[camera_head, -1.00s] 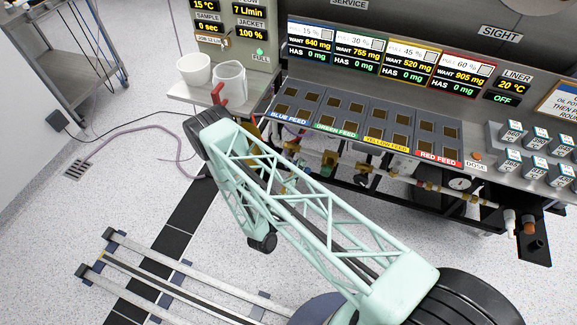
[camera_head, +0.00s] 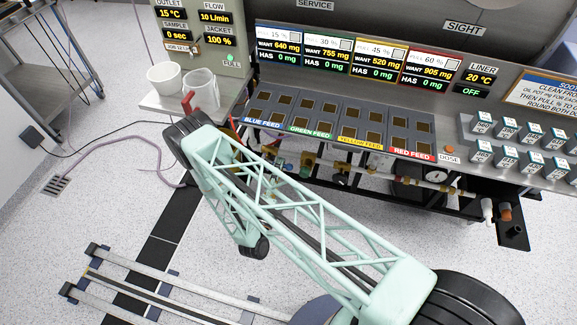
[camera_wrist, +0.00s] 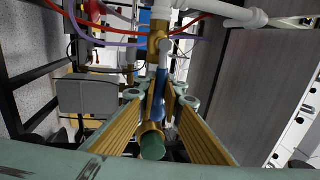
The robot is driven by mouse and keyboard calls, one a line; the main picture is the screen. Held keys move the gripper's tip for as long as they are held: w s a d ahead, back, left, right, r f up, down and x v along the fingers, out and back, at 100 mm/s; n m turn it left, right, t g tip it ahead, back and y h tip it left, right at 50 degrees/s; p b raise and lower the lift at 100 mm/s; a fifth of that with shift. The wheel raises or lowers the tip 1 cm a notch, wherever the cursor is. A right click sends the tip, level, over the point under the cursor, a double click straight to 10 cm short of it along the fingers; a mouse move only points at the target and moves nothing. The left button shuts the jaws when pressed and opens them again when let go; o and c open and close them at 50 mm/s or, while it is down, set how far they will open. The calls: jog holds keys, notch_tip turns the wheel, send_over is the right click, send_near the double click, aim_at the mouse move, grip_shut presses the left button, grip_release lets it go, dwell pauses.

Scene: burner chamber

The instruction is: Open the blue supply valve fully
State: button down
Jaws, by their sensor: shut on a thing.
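In the wrist view, the blue valve lever (camera_wrist: 158,88) runs down from a brass valve body (camera_wrist: 157,45), roughly in line with it in the picture. My gripper (camera_wrist: 162,99) has its ribbed yellow pads on both sides of the lever and is shut on it. A round green end with a brass collar (camera_wrist: 152,143) shows between the pads, close to the camera. The blue feed label (camera_head: 262,123) is on the bench front, just above where my arm reaches in.
The flow display (camera_head: 215,18) reads 10 L/min, and a green lamp (camera_head: 232,58) labelled FULL is lit. White cups (camera_head: 201,88) stand on the left shelf. Red and purple hoses and a white pipe (camera_wrist: 225,10) run close above the valve.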

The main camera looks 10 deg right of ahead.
jog(key=shift+r, duration=0.1)
dwell(0.4)
jog(key=c, duration=2.7)
grip_release()
jog(key=shift+c, duration=0.2)
jog(key=shift+s, duration=0.1)
jog(key=v, duration=1.1)
jog(key=shift+s, duration=0.35)
jog(key=shift+a, duration=0.1)
